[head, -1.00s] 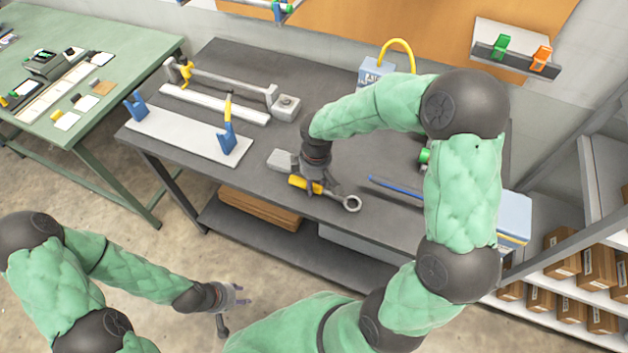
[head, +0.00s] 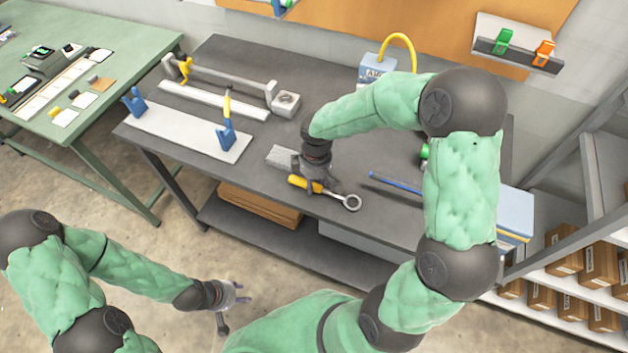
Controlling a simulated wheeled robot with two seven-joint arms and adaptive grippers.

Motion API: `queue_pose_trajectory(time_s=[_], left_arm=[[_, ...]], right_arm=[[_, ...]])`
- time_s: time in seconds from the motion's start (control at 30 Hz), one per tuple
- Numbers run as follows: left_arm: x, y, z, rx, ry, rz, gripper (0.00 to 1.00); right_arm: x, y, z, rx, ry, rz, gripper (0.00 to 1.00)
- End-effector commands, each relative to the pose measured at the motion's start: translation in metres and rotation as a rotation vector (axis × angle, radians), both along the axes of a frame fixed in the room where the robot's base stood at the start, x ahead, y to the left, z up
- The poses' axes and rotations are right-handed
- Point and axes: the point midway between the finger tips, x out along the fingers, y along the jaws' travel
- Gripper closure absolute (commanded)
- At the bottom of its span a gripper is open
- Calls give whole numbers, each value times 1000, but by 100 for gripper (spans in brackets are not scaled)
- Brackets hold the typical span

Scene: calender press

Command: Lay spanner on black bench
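The spanner (head: 336,195) has a yellow grip and a grey ring end. It is at the front edge of the black bench (head: 340,235), grip to the left and ring to the right. It looks to be lying on the bench top or very close to it. My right gripper (head: 310,188) points down over the yellow grip, its fingers at the grip. Whether they are closed on it is not clear. My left gripper (head: 236,306) hangs low over the floor in front of the bench, with its fingers apart and empty.
A grey block (head: 280,156) lies just left of my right gripper. A blue rod (head: 396,183) lies to the right. A white plate with blue clamps (head: 185,134) and a metal bar fixture (head: 230,83) fill the bench's left side. A green table (head: 110,45) stands farther left.

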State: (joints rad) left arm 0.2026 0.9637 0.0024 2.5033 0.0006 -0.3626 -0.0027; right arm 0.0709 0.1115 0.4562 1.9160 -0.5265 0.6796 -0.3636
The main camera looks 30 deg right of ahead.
Motion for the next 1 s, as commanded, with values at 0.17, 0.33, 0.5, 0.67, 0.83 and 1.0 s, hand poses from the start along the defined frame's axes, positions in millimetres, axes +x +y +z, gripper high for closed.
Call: queue_pose_trajectory(time_s=[0.17,0.33,0.5,0.67,0.83,1.0], left_arm=[[0,0,0,0,0,0,60],[0,0,0,0,0,0,60],[0,0,0,0,0,0,60],[0,0,0,0,0,0,60],[0,0,0,0,0,0,60],[0,0,0,0,0,0,60]], right_arm=[[0,0,1,1,-1,0,37],[0,0,0,0,0,0,37],[1,0,7,0,-3,-1,37],[1,-1,31,0,-6,0,37],[0,-1,65,1,-6,0,37],[-1,-2,95,1,-4,0,37]])
